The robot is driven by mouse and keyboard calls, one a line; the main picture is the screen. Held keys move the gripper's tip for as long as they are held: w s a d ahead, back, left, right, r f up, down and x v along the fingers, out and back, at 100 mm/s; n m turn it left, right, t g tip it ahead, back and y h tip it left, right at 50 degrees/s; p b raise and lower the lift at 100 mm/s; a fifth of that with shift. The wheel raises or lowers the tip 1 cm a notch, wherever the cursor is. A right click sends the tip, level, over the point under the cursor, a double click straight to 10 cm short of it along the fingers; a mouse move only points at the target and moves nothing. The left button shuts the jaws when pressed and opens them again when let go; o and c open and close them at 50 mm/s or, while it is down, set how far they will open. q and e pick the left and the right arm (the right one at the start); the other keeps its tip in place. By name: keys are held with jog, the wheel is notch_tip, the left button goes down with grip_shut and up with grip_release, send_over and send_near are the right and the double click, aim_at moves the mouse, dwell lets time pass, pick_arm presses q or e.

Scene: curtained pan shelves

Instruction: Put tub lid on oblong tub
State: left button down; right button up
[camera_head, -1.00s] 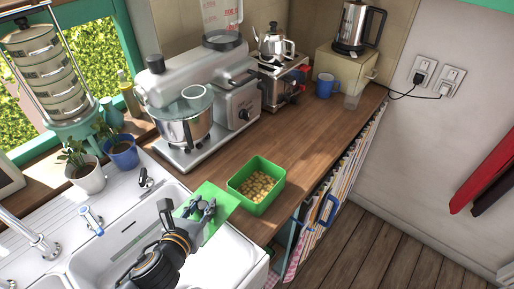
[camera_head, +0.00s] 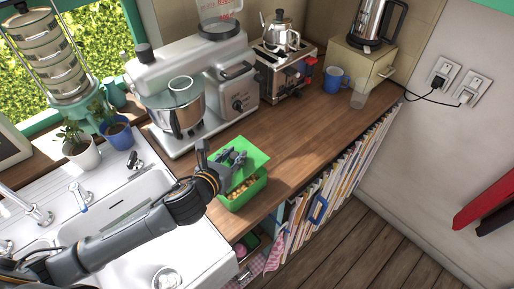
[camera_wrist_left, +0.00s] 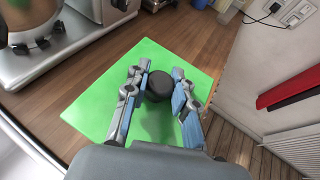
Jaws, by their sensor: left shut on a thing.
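The green tub lid (camera_head: 256,152) is a flat rectangle, and it also shows in the left wrist view (camera_wrist_left: 92,108) with a dark round knob (camera_wrist_left: 160,88) in its middle. My left gripper (camera_head: 234,157) is shut on the lid by this knob, and its fingers (camera_wrist_left: 160,86) stand on either side of it. The green oblong tub (camera_head: 247,195) sits on the wooden counter by the front edge, with yellowish pieces inside. The lid hangs over the back part of the tub, whose front part shows uncovered. The lid hides the tub in the wrist view. My right gripper is not in view.
A large mixer (camera_head: 190,75) with a bowl stands behind the lid. A toaster (camera_head: 285,68) and a blue mug (camera_head: 335,76) are farther back. The sink (camera_head: 115,215) lies to the left. The counter right of the tub is clear.

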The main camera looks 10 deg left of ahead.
pick_arm(q)
jog(key=shift+w+d, duration=0.3)
jog(key=shift+d, duration=0.15)
jog(key=shift+s+a+r, duration=0.15)
jog(key=shift+s+a, duration=0.25)
jog(key=shift+a, duration=0.3)
jog(key=shift+d+p, duration=0.1)
jog(key=shift+p, duration=0.2)
jog(key=shift+w+d+f+b, duration=0.15)
jog(key=shift+f+b, duration=0.2)
jog(key=shift+f, duration=0.2)
jog(key=shift+d+f+b, duration=0.1)
jog(key=shift+f+b, duration=0.2)
jog(key=shift+f, duration=0.6)
jog(key=shift+a+f+b, duration=0.1)
jog(key=shift+f+b, duration=0.6)
jog(key=shift+f, duration=0.25)
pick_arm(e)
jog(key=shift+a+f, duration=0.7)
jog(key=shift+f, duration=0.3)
pick_arm(q)
jog(key=shift+f, duration=0.2)
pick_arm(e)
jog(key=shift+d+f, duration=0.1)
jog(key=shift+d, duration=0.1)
